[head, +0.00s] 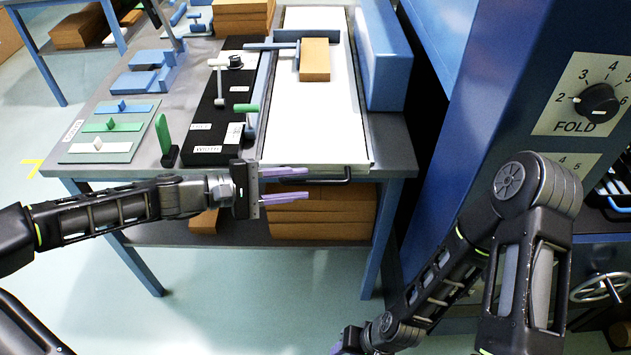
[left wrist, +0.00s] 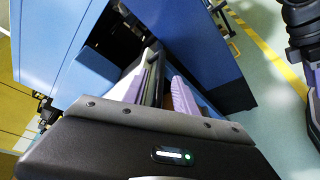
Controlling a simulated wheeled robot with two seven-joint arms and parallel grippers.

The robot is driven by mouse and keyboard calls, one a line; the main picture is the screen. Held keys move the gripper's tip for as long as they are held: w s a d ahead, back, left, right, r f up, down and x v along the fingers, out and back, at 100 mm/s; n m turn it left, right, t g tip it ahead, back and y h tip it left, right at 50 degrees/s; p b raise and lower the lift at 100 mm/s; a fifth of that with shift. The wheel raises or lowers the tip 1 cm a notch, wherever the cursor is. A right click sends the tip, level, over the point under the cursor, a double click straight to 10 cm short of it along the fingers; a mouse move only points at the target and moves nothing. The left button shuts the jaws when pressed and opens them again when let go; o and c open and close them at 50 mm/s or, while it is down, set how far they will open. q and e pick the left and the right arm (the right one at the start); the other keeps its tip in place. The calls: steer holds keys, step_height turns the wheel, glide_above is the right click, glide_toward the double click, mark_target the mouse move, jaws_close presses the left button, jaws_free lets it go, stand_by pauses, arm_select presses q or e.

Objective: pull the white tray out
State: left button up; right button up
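The white tray (head: 312,120) is a long flat white surface on the table, with a black bar handle (head: 348,176) at its front edge. My left gripper (head: 306,183) is at the left end of this handle. Its two purple fingers are apart, one higher and one lower, pointing right. The fingers also show apart in the left wrist view (left wrist: 165,85), with a dark and pale strip between them. I cannot tell whether they touch the handle. My right gripper (head: 343,349) is low at the bottom edge of the head view, mostly cut off.
A cardboard-coloured block (head: 314,62) and a blue bar (head: 290,46) lie over the tray's far part. A black panel (head: 222,100) with levers stands left of it. Brown stacks (head: 330,212) sit on the shelf below. A blue machine with a FOLD dial (head: 597,103) stands right.

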mark_target(306, 183)
arm_select(q)
steer(key=shift+x, duration=2.35)
steer(key=shift+c, duration=0.2)
jaws_close()
